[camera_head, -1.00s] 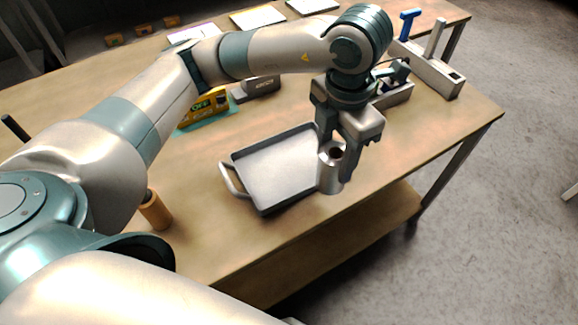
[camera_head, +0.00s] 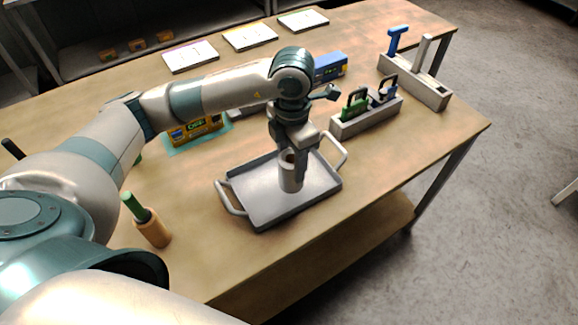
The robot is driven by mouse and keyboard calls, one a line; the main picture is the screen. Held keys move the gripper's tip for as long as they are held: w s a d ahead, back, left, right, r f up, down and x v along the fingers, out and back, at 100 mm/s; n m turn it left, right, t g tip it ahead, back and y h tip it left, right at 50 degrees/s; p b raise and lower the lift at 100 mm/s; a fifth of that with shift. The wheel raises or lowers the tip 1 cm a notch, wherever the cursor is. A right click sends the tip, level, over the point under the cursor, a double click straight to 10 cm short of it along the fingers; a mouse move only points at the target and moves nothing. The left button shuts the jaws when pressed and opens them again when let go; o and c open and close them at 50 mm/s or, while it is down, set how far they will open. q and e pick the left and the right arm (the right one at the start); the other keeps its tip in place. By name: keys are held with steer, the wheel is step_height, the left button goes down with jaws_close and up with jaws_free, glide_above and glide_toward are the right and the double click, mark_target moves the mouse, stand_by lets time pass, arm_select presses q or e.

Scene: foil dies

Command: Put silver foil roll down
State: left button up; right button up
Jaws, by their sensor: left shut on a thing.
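The silver foil roll (camera_head: 290,178) is a short upright cylinder with a dark hollow core. It is over the grey tray (camera_head: 262,205), near the tray's middle; whether its base touches the tray floor I cannot tell. My left gripper (camera_head: 298,165) points down and is shut on the roll, its fingers around the upper part of the roll's wall. The tray has a raised rim and a handle at each end, and nothing else shows in it. My right gripper is not in view.
A grey holder (camera_head: 368,118) with green and blue padlock-like items and another holder with a blue tool (camera_head: 398,40) stand at right. A yellow device (camera_head: 195,128) lies behind. The front right tabletop is clear.

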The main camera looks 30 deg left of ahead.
arm_select(q)
steer(key=shift+w+a+f, duration=0.2)
steer(key=shift+a+f, duration=0.1)
steer(key=shift+a, duration=0.15)
steer(key=shift+f+p, duration=0.3)
steer(key=shift+p, duration=0.05)
step_height(320, 180, down, 3)
steer(key=shift+f+p, duration=0.15)
steer(key=shift+p, duration=0.5)
